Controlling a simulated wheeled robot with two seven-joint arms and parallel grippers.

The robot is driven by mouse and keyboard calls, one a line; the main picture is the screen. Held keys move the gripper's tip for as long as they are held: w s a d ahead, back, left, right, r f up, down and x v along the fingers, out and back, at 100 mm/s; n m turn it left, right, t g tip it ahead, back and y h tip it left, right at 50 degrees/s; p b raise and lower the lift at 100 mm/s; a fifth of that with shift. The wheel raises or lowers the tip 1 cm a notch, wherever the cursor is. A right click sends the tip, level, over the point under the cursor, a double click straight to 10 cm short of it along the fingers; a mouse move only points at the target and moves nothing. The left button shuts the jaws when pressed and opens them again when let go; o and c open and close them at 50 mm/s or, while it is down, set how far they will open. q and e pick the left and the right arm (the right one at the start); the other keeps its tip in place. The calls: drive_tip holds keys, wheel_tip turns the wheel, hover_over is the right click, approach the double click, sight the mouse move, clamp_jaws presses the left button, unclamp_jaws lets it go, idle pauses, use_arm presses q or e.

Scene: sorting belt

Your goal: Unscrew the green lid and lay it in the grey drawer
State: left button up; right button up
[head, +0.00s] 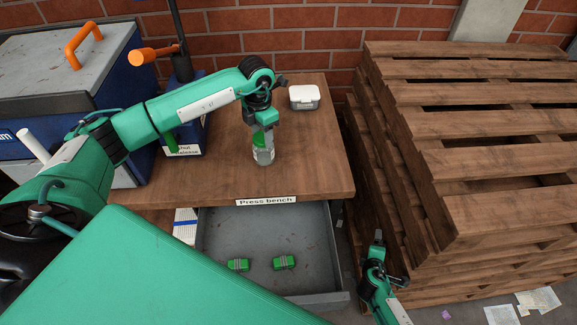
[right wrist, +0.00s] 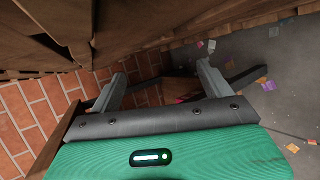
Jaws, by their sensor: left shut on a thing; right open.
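A clear jar (head: 263,156) stands upright on the wooden bench, with the green lid (head: 259,139) at its top. My left gripper (head: 262,133) comes down from above and is shut on the green lid; its fingers hide part of it. The grey drawer (head: 219,220) below the bench top is pulled open. Two green bundles (head: 238,265) (head: 284,262) lie inside it, with bare floor around them. My right gripper (head: 375,255) is low, right of the drawer, beside the pallets. In the right wrist view its fingers (right wrist: 160,90) are apart with nothing held between them.
The bench (head: 315,165) carries a label, "Press bench". A white-lidded box (head: 304,97) stands at its back right. A blue machine with an orange handle (head: 83,45) is at the left. Stacked pallets (head: 480,150) rise close on the right. Papers (head: 520,308) litter the floor.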

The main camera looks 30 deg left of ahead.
drive_tip(key=w+a+r+n+t+y, duration=0.2)
drive_tip(key=w+a+r+n, duration=0.3)
drive_tip(key=r, duration=0.5)
drive_tip(key=w+a+r+n+t+y, duration=0.25)
drive_tip(key=w+a+r+n, duration=0.2)
drive_tip(key=r, duration=0.55)
drive_tip(key=w+a+r+n+t+y, duration=0.2)
drive_tip(key=w+a+r+n, duration=0.25)
drive_tip(key=r, duration=0.55)
drive_tip(key=a+r+n+y, duration=0.2)
drive_tip(key=a+n, duration=0.1)
drive_tip(key=n+g+y, duration=0.7)
drive_tip(key=n+g, duration=0.4)
approach(263, 141)
drive_tip(key=shift+w+d+f+t, duration=0.1)
drive_tip(key=shift+d+f+t, duration=0.1)
drive_tip(key=shift+f, duration=0.25)
drive_tip(key=shift+w+d+f+t, duration=0.1)
drive_tip(key=shift+w+d+f, duration=0.1)
drive_tip(key=shift+f, duration=0.2)
drive_tip(key=shift+a, duration=0.25)
drive_tip(key=x, duration=1.1)
drive_tip(key=shift+a+f, duration=0.15)
drive_tip(key=shift+a, duration=0.05)
